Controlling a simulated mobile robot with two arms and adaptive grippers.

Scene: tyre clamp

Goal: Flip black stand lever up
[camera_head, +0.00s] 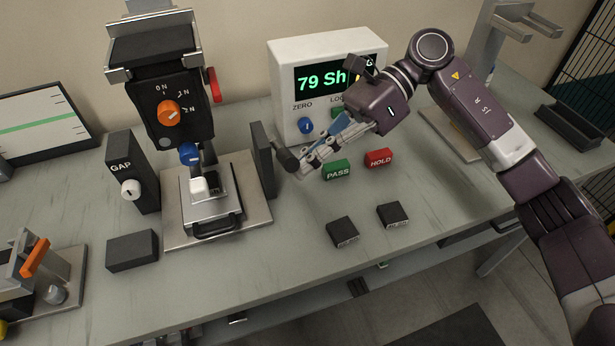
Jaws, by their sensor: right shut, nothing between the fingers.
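The test stand (170,100) has a black head over a pale metal base plate (258,215). A black upright piece (263,160) stands at the right side of the base. A dark rounded knob (286,159) shows just right of it; it looks like the end of the black stand lever, whose arm I cannot make out. My right gripper (302,172) comes in from the right, its fingers shut and empty. Its fingertips are right beside the knob; I cannot tell whether they touch. My left gripper is not in view.
A white display box (283,95) stands behind my right gripper. Green PASS (337,170) and red HOLD (379,158) blocks lie nearby. Two small black blocks (342,232) lie nearer the front. The bench right of the base is mostly clear.

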